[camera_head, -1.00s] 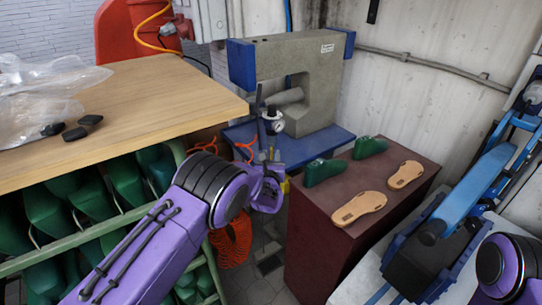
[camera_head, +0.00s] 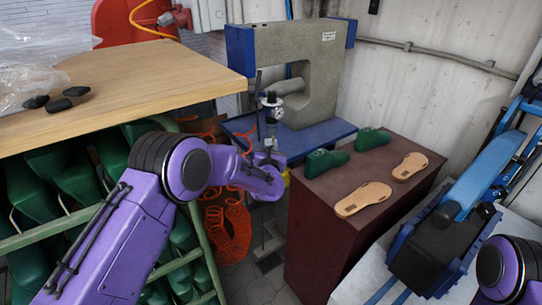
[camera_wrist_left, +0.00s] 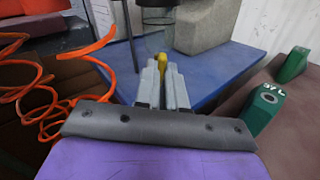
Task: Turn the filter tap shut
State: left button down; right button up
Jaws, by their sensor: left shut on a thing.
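The filter tap (camera_wrist_left: 162,61) shows as a small yellow piece between my left fingertips in the left wrist view. My left gripper (camera_wrist_left: 163,78) is shut on it, and the fingers cover most of it. A dark, see-through cylinder, apparently the filter bowl (camera_wrist_left: 158,20), stands just beyond the tap. In the head view, the filter unit with its round gauge (camera_head: 272,101) is in front of the press, above my purple left wrist. The tap itself is hard to make out there. My right gripper is out of view; only part of my right arm shows.
The grey press (camera_head: 325,70) stands on a blue base (camera_head: 318,140) behind the filter. Coiled orange hoses (camera_head: 228,228) hang left of my wrist. A wooden table (camera_head: 130,85) is at left, above green lasts. A maroon stand (camera_head: 330,225) with lasts and soles is at right.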

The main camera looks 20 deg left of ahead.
pick_arm(q)
jog(key=m+b, duration=0.1)
jog(key=m, duration=0.4)
jog(key=m+b, duration=0.2)
jog(key=m, duration=0.3)
jog(key=m+b, duration=0.2)
jog(key=m, duration=0.3)
jog(key=shift+d+f+m, duration=0.25)
jog(key=shift+f+m, duration=0.05)
jog(key=shift+m, duration=0.1)
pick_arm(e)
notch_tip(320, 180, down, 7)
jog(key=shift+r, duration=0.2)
pick_arm(q)
jog(key=c, duration=1.2)
grip_release()
